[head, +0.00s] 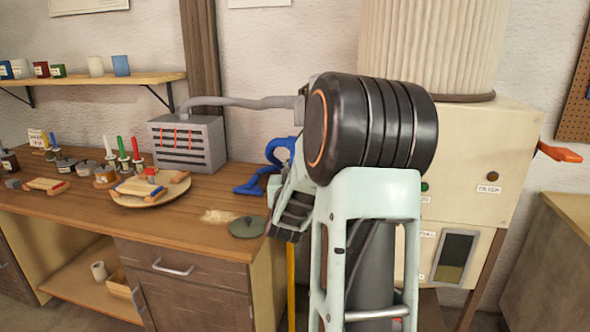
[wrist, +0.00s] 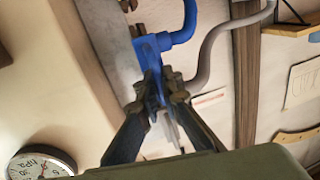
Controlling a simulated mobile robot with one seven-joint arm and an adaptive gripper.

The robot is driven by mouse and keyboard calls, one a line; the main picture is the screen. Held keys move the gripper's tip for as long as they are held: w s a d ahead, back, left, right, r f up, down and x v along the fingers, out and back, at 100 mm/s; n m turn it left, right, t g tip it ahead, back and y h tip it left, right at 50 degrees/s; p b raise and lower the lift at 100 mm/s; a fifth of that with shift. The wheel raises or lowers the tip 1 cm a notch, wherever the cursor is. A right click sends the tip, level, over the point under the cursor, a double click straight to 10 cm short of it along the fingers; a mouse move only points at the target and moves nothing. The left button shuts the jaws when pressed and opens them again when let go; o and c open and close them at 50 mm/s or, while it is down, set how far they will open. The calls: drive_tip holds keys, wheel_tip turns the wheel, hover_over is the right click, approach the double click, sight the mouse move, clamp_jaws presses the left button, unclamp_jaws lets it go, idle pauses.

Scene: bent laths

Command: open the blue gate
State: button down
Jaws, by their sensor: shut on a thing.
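The blue gate (head: 258,183) shows in the head view as a curved blue piece near the wall, at the right end of the bench, partly hidden by my arm. In the wrist view, the blue gate (wrist: 150,48) is a blue body with a bent blue bar (wrist: 188,22) curving up to the right. My gripper (wrist: 164,92) is shut on a blue part at the lower end of this body. The exact contact is partly hidden between the dark fingers. In the head view my arm covers most of the grip.
A grey hose (wrist: 212,45) runs close beside the gate. A round gauge (wrist: 42,163) is at lower left in the wrist view. The bench (head: 170,225) holds a grey slotted box (head: 187,145), a round tray (head: 125,200) and a dark lid (head: 247,227). A cream machine (head: 495,150) stands right.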

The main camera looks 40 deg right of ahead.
drive_tip(key=shift+b+v, duration=0.3)
drive_tip(key=shift+v, duration=0.65)
drive_tip(key=shift+w+a, duration=0.1)
drive_tip(key=shift+a, duration=0.05)
drive_tip(key=c, duration=2.1)
unclamp_jaws()
drive_tip(key=v, duration=1.2)
drive_tip(key=shift+w+a, duration=0.1)
